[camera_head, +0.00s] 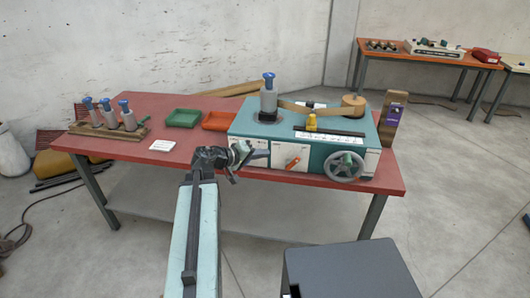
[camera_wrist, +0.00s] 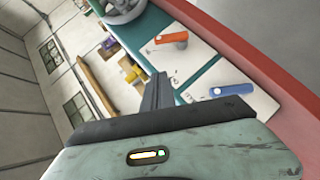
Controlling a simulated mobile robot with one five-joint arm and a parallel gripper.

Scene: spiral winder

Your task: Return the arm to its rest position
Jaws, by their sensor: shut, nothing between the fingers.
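My gripper (camera_head: 250,156) is at the end of my arm, in front of the left end of the teal spiral winder (camera_head: 333,160), close to its white front panel. The gripper is shut and empty. In the wrist view the shut fingers (camera_wrist: 157,92) point at the winder's front, where an orange-red lever (camera_wrist: 172,38) and a blue lever (camera_wrist: 232,89) show. The winder has a grey handwheel (camera_head: 343,167) at its right front. A grey cylinder with a blue knob (camera_head: 268,95) stands upright on its top left. A brown strip runs from there to a roll (camera_head: 353,103).
The winder stands on a red table (camera_head: 150,110). Left of it are a red tray (camera_head: 217,121), a green tray (camera_head: 183,117), a white card (camera_head: 162,145) and a wooden rack (camera_head: 105,130) with blue-knobbed cylinders. Another bench (camera_head: 430,57) stands at the back right. Open floor lies right of the table.

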